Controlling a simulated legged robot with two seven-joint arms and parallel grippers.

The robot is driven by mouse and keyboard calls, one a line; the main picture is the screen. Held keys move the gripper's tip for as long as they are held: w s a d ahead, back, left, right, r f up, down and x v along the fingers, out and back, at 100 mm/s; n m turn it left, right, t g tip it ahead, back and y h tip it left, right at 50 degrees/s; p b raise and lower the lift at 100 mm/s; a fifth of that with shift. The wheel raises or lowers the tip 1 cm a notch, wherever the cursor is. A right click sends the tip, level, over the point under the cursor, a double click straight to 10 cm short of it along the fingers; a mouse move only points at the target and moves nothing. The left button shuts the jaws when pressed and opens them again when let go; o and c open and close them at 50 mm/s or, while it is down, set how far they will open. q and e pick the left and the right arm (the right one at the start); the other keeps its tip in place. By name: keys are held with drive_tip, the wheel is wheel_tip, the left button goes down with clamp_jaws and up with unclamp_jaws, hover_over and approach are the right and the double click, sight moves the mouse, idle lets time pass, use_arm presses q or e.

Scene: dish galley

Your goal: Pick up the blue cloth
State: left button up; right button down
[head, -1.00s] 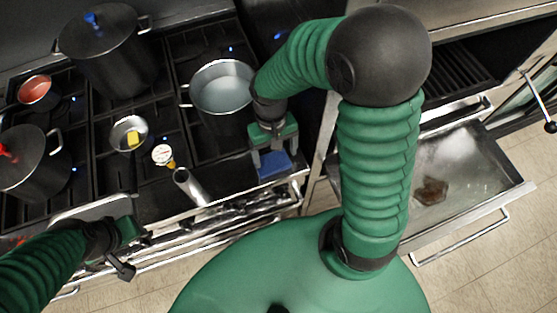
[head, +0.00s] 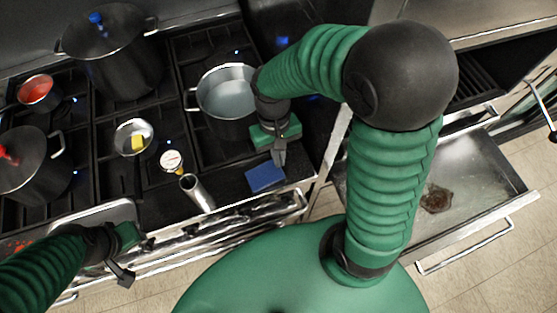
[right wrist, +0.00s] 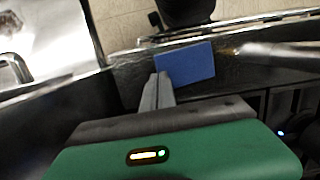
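The blue cloth (head: 265,177) lies flat as a small rectangle on the front edge of the dark stove top, right of the metal cylinder. It also shows in the right wrist view (right wrist: 185,64), just beyond my fingertips. My right gripper (head: 280,159) is at the cloth's back right side. Its fingers are together with nothing visible between them, and they show side by side in the right wrist view (right wrist: 160,80). The tips look beside the cloth; I cannot tell if they touch it. My left gripper (head: 125,272) is low at the left by the stove front, its fingers unclear.
An open pot (head: 227,92) stands behind my right gripper. A steel cylinder (head: 197,191), a dial gauge (head: 172,160) and a small pan with a yellow block (head: 134,137) are to the left. A rail (head: 275,206) runs along the stove front. An open steel drawer (head: 470,190) is at the right.

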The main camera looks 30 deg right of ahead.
drive_tip(key=r, duration=0.6)
drive_tip(key=shift+s, duration=0.25)
drive_tip(key=shift+s+a+r, duration=0.15)
drive_tip(key=shift+s+r, duration=0.05)
drive_tip(key=shift+r, duration=0.05)
drive_tip(key=c, duration=2.1)
unclamp_jaws()
drive_tip(key=shift+w+f, duration=0.15)
drive_tip(key=shift+w, duration=0.2)
drive_tip(key=shift+o, duration=1.3)
drive_tip(key=shift+w+p, duration=0.1)
drive_tip(key=shift+p, duration=0.2)
drive_tip(key=o, duration=0.7)
drive_tip(key=shift+s+d, duration=0.2)
drive_tip(key=o, duration=0.7)
drive_tip(key=shift+w+a, duration=0.1)
